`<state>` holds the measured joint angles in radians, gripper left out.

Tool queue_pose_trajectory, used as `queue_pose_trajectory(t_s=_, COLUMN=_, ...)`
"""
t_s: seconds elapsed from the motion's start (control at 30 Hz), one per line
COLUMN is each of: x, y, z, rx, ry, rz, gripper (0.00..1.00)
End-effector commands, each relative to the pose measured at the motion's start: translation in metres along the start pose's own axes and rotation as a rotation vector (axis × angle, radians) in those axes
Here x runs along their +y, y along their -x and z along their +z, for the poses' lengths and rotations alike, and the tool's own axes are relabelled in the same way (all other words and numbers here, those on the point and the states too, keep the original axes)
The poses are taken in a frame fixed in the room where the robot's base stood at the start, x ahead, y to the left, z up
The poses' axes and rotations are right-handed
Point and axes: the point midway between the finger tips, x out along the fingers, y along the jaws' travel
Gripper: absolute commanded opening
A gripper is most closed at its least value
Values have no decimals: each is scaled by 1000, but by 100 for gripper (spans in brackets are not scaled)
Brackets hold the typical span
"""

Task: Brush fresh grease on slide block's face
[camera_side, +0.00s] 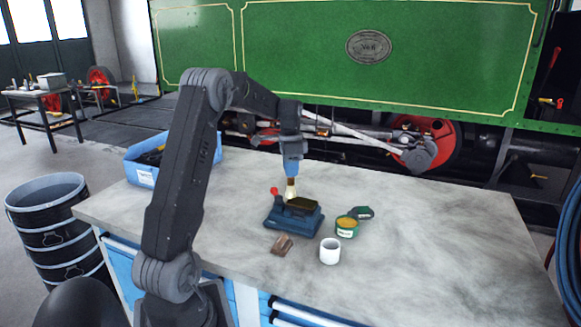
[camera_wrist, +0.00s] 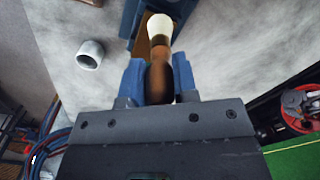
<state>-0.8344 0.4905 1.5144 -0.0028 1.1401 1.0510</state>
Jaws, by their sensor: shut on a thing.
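My gripper (camera_side: 291,171) is shut on a brush, its blue fingers on both sides of the brown handle (camera_wrist: 158,82). The brush (camera_side: 291,188) points down, with pale bristles (camera_wrist: 160,27) at its tip. The slide block (camera_side: 302,203), dark with a brownish top, sits in a blue vise (camera_side: 291,222) with a red knob. The bristles are at the block's back left; I cannot tell whether they touch it. A green tin of yellow grease (camera_side: 347,228) stands open right of the vise. The wrist view shows only part of the vise (camera_wrist: 130,22).
A white cup (camera_side: 330,252) stands in front of the tin; it also shows in the wrist view (camera_wrist: 90,54). The dark green lid (camera_side: 362,213) lies behind the tin. A brown rag (camera_side: 282,244) lies before the vise. A blue bin (camera_side: 140,174) is at left. The bench's right side is clear.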

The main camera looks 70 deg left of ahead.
Motion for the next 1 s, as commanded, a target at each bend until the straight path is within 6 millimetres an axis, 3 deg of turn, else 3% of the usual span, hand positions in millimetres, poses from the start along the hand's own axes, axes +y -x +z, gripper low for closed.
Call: queue_pose_trajectory(t_s=1.0, x=0, y=-8, z=0, rx=0, ry=0, rz=1, gripper=3)
